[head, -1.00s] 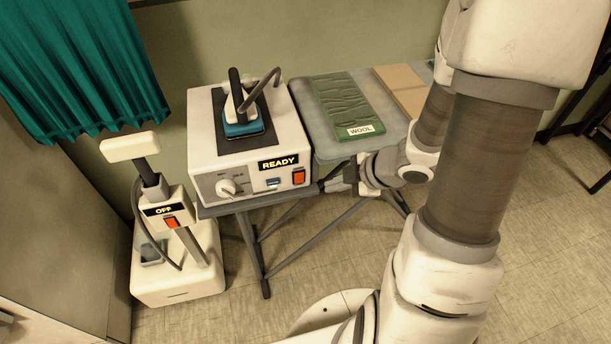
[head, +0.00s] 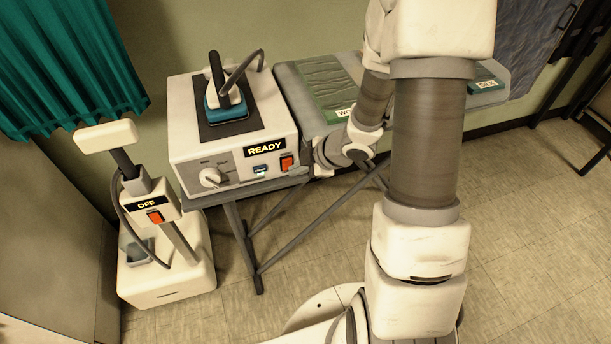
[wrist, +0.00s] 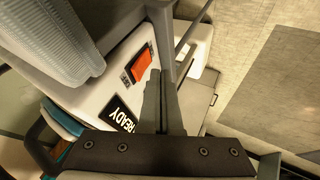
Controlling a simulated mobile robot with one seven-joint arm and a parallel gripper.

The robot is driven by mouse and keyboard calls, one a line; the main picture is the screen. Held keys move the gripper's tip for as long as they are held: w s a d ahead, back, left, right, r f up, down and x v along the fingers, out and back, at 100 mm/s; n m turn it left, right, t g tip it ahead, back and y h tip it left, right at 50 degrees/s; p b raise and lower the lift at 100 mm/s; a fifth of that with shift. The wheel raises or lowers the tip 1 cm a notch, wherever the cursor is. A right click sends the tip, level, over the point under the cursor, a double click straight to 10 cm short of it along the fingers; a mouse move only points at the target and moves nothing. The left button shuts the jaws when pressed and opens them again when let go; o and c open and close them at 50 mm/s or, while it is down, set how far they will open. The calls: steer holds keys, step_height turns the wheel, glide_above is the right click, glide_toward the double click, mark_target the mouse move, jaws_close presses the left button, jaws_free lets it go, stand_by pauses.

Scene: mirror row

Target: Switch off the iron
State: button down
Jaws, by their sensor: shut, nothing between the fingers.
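The iron (head: 225,98), with a teal body and black handle, stands on top of a white base station (head: 185,130). The station's front has a lit READY display (head: 265,149), a dial (head: 210,177) and an orange rocker switch (head: 287,161). My gripper (head: 306,171) is just right of this switch at the station's front right corner, partly hidden by my arm. In the wrist view, my gripper's fingers (wrist: 162,78) are together and empty, beside the orange switch (wrist: 140,62). I cannot tell whether they touch it. The READY display also shows there (wrist: 121,115).
A white steamer (head: 165,285) with an OFF display (head: 149,203) and its own orange switch (head: 155,217) stands at the left. A grey ironing board (head: 290,80) holds green cloth (head: 325,85) labelled wool. Its legs stand below. Floor at the right is free.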

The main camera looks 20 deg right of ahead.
steer(key=shift+w+r, duration=0.1)
steer(key=shift+w, duration=0.65)
steer(key=shift+w+r+p, duration=0.2)
steer(key=shift+w+p, duration=0.05)
steer(key=shift+p, duration=0.2)
steer(key=shift+f, duration=0.15)
steer(key=shift+r, duration=0.2)
steer(key=shift+r+p, duration=0.7)
steer(key=shift+p, duration=0.1)
